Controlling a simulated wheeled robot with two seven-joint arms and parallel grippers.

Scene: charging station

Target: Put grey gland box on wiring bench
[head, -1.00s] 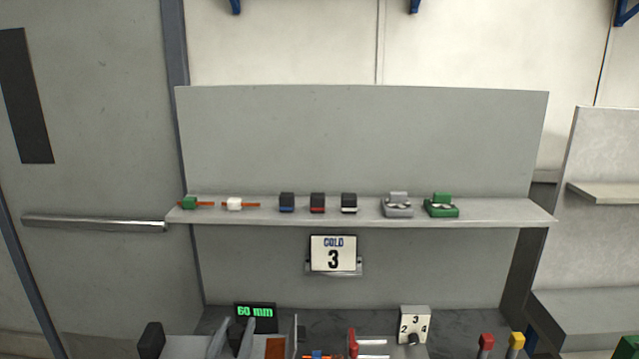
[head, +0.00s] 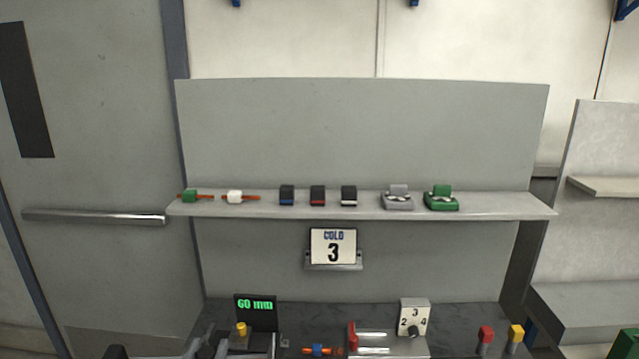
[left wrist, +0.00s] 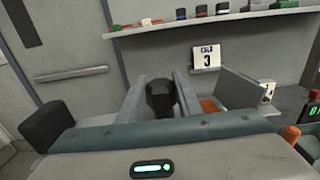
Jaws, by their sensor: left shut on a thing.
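A grey gland box (head: 397,202) with a grey block at its back sits on the long grey shelf, beside a similar green one. My left gripper (head: 205,349) is low at the left in the head view, mostly cut off by the bottom edge and well below the shelf. In the left wrist view its fingers (left wrist: 158,97) are on either side of a dark, round-topped thing (left wrist: 160,92), which I cannot name. A dark worktop (head: 290,316) runs below the shelf; I cannot tell whether it is the wiring bench. My right gripper is out of view.
The shelf (head: 300,212) also holds several small connectors and dark blocks. A "COLD 3" sign (head: 333,246) hangs below. A door (head: 95,130) stands left.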

